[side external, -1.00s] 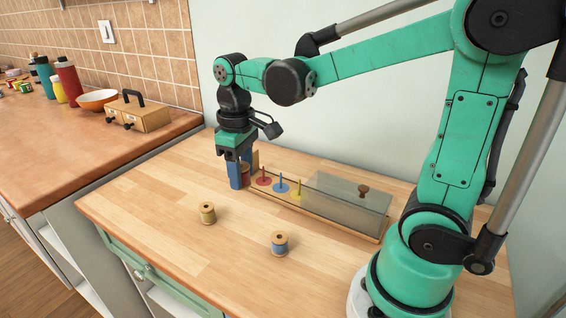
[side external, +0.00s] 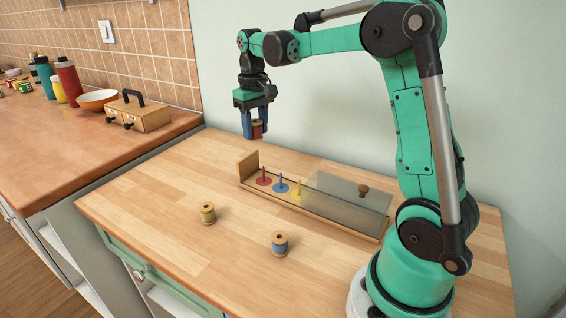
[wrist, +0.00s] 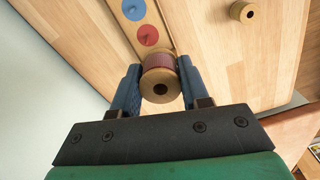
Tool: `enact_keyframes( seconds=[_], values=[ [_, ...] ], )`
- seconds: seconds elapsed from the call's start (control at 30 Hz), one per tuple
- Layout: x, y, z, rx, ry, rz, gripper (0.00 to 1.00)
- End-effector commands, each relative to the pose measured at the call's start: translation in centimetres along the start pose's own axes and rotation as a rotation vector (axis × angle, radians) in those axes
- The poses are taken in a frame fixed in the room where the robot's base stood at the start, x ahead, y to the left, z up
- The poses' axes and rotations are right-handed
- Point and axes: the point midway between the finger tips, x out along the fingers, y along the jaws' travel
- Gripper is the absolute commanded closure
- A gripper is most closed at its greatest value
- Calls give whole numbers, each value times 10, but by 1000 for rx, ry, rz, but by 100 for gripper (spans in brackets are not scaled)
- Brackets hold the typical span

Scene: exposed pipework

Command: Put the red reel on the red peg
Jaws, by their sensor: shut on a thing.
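My gripper (side external: 254,128) is shut on the red reel (side external: 257,129) and holds it in the air above the far left end of the wooden peg box. The reel also shows between the blue fingers in the wrist view (wrist: 160,80), its hole facing the camera. The red peg (side external: 264,176) stands upright on a red disc at the box's left end, below the reel and a little to its right. In the wrist view the red disc (wrist: 148,36) lies just beyond the reel. The reel is clear of the peg.
A blue peg (side external: 281,182) and a yellow peg (side external: 299,190) stand beside the red one. A clear cover with a knob (side external: 363,190) spans the box's right part. A yellow reel (side external: 207,213) and a blue reel (side external: 280,243) stand on the open table in front.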

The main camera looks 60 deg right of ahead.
Motion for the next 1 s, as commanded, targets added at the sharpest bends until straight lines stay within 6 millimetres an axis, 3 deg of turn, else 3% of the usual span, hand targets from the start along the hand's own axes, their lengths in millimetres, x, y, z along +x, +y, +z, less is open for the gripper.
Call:
enact_keyframes(
  seconds=[0.1, 0.2, 0.63, 1.0],
  values=[
    [12, 19, -8, 62, 0, 0, 100],
    [15, 25, -10, 82, 0, 0, 100],
    [19, 25, -10, 81, 0, 0, 100],
    [53, 25, -10, 81, 0, 0, 100]
  ],
)
